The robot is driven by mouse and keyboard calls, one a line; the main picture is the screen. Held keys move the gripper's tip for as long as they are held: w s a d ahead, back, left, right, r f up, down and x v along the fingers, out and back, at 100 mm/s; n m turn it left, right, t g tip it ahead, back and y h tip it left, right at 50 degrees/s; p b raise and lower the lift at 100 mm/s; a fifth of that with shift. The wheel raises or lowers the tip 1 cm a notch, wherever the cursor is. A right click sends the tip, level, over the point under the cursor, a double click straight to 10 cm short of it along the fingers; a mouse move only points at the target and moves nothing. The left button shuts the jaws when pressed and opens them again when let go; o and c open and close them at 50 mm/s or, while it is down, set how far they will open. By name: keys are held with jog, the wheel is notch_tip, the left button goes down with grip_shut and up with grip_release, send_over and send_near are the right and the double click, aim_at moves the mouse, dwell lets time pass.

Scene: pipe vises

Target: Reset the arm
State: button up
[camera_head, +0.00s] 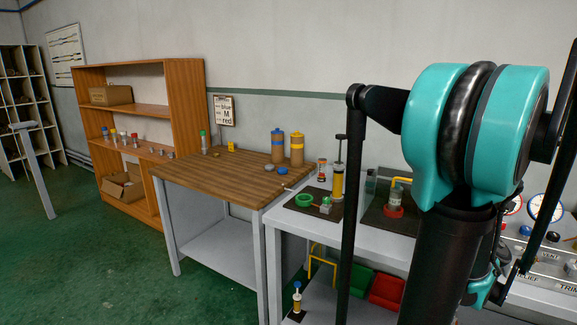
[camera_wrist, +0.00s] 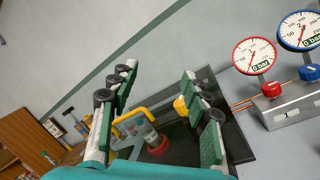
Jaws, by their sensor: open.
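My gripper (camera_wrist: 160,76) shows in the wrist view with its two green-padded fingers spread apart. Nothing is held between them. Beyond and between the fingers is a device with a yellow handle and a red base (camera_wrist: 158,144), on a dark mat; one finger partly covers the mat. The same device shows in the head view (camera_head: 394,200) on the white bench. My teal and black arm fills the right of the head view, raised in front of the bench. My fingers cannot be made out in the head view.
Two gauges, red (camera_wrist: 255,56) and blue (camera_wrist: 302,30), stand right of my gripper. A wooden-topped table (camera_head: 225,178) stands left of the white bench (camera_head: 285,218), and a wooden shelf (camera_head: 186,100) stands behind. Red and green bins (camera_head: 386,288) sit under the bench.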

jog(key=s+a+f+m+g+y, duration=0.2)
jog(key=a+f+m+g, duration=0.3)
jog(key=a+f+m, duration=0.5)
jog(key=s+a+f+m+g+y, duration=0.3)
jog(key=a+f+m+g, duration=0.3)
jog(key=a+f+m, duration=0.4)
jog(key=a+f, duration=0.3)
jog(key=a, duration=0.2)
jog(key=shift+a+f+y, duration=0.3)
jog(key=shift+f, duration=0.1)
jog(key=s+a+f+g+y, duration=0.1)
jog(key=s+a, duration=0.1)
jog(key=a, duration=0.1)
jog(key=s+a+f+m+g+y, duration=0.1)
jog(key=s+a+f, duration=0.1)
jog(key=s+a, duration=0.1)
jog(key=s+a+f+g+y, duration=0.1)
jog(key=s+a, duration=0.1)
jog(key=a, duration=0.1)
jog(key=shift+s+f+m, duration=0.2)
jog(key=shift+f+m, duration=0.05)
jog(key=shift+m, duration=0.05)
jog(key=shift+c, duration=0.3)
